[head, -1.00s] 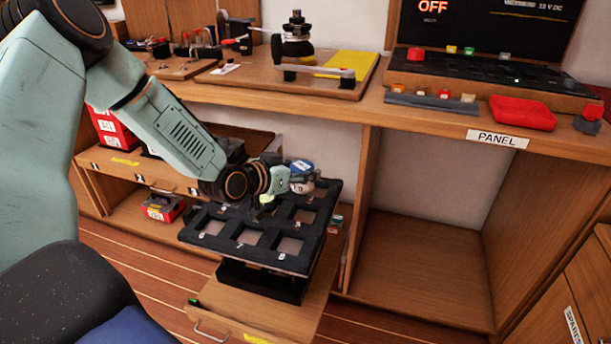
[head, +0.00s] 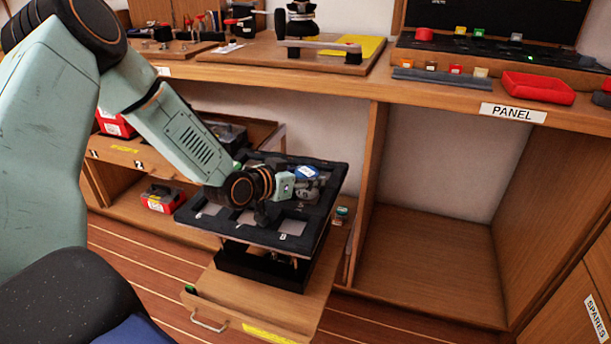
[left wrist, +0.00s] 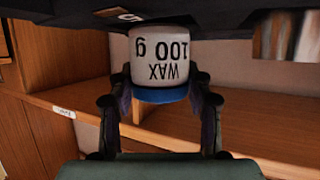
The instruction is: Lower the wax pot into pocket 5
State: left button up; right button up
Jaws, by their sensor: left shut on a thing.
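The wax pot (left wrist: 158,62) is white with a blue lid and a "WAX 100 g" label, which reads upside down in the left wrist view. My left gripper (left wrist: 160,100) is shut on it, with a finger on each side near the lid. My left gripper (head: 300,187) partly covers pot and pocket there. In the left wrist view the pot's base meets the tray's dark edge; how far it is inside the pocket I cannot tell.
The tray sits on a black stand (head: 262,268) on a pulled-out wooden drawer (head: 290,310). A small jar (head: 341,215) stands right of the tray. The workbench (head: 330,78) with its panel runs behind; the open compartment (head: 425,255) at right is empty.

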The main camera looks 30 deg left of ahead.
pick_arm(q)
jog(key=shift+f, duration=0.25)
dwell(0.3)
jog(key=o, duration=1.3)
notch_tip(320, 180, up, 10)
jog(key=shift+f, duration=0.1)
dwell(0.6)
